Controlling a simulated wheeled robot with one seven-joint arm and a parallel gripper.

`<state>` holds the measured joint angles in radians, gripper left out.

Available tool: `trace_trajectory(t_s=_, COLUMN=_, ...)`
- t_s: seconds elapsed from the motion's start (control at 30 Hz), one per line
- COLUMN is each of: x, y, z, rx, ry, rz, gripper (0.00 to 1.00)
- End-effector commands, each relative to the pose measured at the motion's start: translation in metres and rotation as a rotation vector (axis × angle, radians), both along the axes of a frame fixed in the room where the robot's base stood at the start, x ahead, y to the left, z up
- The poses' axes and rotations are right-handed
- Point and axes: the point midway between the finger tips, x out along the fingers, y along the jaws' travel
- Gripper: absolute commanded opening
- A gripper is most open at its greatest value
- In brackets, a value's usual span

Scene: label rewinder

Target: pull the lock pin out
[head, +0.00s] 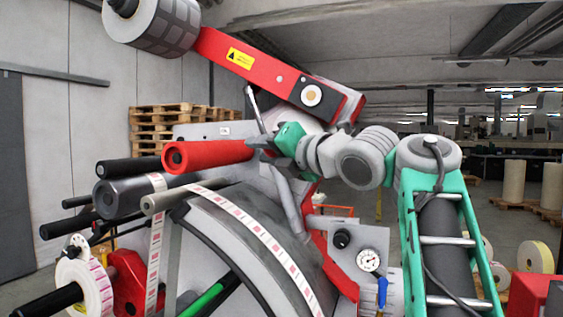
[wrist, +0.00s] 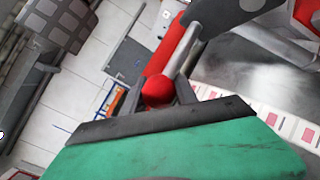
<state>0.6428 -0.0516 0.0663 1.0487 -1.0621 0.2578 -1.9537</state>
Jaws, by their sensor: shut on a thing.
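In the wrist view, a rounded red knob (wrist: 157,90) sits between the dark fingers of my gripper (wrist: 164,86). It looks like the head of the lock pin. A pale grey rod (wrist: 182,48) slants up and right from beside the knob; I cannot tell whether they are one piece. In the head view my gripper (head: 270,144), with its green body, is shut at the right end of the red roller (head: 208,155), below the red arm (head: 262,66) of the rewinder. The pin is hidden there by the fingers and green body.
A silver lever (head: 254,108) rises just above my gripper. Dark rollers (head: 125,192) stick out at left. A printed label strip (head: 262,238) runs over the grey drum below. A gauge (head: 369,260) and knob panel stand at lower right. The aisle at right is open.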

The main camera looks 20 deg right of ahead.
Motion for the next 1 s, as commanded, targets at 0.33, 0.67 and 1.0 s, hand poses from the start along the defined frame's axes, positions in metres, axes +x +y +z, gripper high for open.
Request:
trace_trajectory(t_s=0.33, x=0.0, y=0.003, z=-0.003, rx=-0.002, ry=0.009, rz=0.009, gripper=0.45)
trace_trajectory(t_s=0.67, x=0.0, y=0.001, z=-0.002, rx=-0.001, ry=0.007, rz=0.004, gripper=0.54)
trace_trajectory(t_s=1.0, x=-0.048, y=-0.021, z=-0.004, rx=-0.003, ry=0.005, rz=-0.004, gripper=0.54)
